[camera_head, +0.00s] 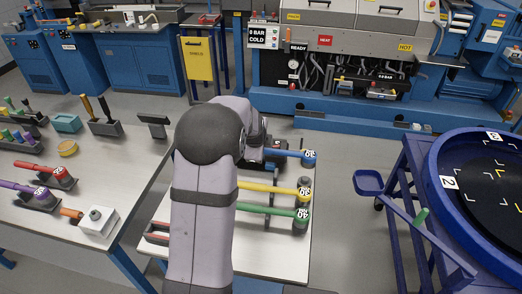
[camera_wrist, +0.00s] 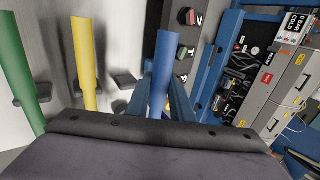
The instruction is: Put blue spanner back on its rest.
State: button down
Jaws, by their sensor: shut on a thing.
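The blue spanner (camera_head: 287,153) lies across the far end of the white table (camera_head: 262,262), its numbered ring head (camera_head: 309,157) to the right. In the wrist view its blue shaft (camera_wrist: 160,72) runs down between the fingers of my gripper (camera_wrist: 160,104), which is shut on it. A dark rest pad (camera_wrist: 123,81) shows left of the blue shaft in the wrist view. I cannot tell whether the spanner touches a rest.
A yellow spanner (camera_head: 268,188) and a green spanner (camera_head: 264,210) lie nearer on the table. A blue-rimmed drum (camera_head: 449,211) is at right, and a tool bench (camera_head: 112,178) at left.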

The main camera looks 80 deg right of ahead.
jog(key=shift+b, duration=0.35)
notch_tip(320, 180, down, 6)
jog(key=b, duration=0.5)
jog(key=shift+r, duration=0.1)
jog(key=shift+f+b, duration=1.4)
jog(key=shift+b, duration=0.7)
dwell(1.7)
jog(key=c, duration=1.5)
grip_release()
jog(key=shift+f, duration=0.1)
jog(key=shift+a, duration=0.1)
